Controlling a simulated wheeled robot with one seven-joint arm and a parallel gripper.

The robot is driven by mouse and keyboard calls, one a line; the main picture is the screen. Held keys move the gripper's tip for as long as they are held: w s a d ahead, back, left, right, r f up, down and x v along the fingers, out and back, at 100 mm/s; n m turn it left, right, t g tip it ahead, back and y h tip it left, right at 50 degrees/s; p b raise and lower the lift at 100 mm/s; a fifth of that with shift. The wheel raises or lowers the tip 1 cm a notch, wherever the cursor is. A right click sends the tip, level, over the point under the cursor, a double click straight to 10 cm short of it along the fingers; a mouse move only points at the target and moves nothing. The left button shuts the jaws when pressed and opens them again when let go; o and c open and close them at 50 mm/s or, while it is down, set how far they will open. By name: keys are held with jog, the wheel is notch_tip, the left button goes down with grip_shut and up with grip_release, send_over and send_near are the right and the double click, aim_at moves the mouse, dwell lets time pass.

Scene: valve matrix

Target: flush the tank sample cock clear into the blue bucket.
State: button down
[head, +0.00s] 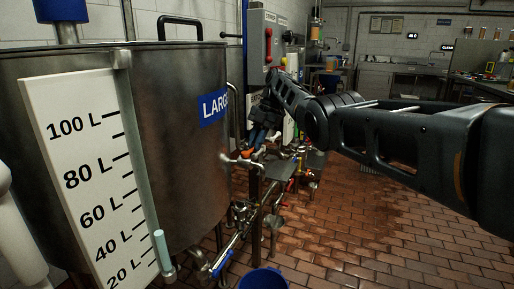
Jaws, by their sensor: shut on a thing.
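The large steel tank (185,150) fills the left, with a blue "LARGE" sign and a white litre scale (95,170). The blue bucket (262,279) stands on the floor at the bottom edge, only partly in view. A small cock with a pale, red-tipped handle (240,161) sits at the tank's right side. Piping with a blue lever (222,262) runs low beside the tank. My gripper (260,142) is beyond the tank's right edge, pointing down, shut on a small part beside an orange piece (258,153). The exact part is too small to tell. No flow is visible.
A grey control box (264,45) with a red handle stands behind my gripper. More pipes and valves (300,165) crowd below my arm. The brick-tiled floor (360,235) is open at the right. A steel counter (400,75) stands at the back.

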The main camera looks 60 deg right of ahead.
jog(key=shift+s+d+f, duration=0.15)
jog(key=shift+d+f, duration=0.1)
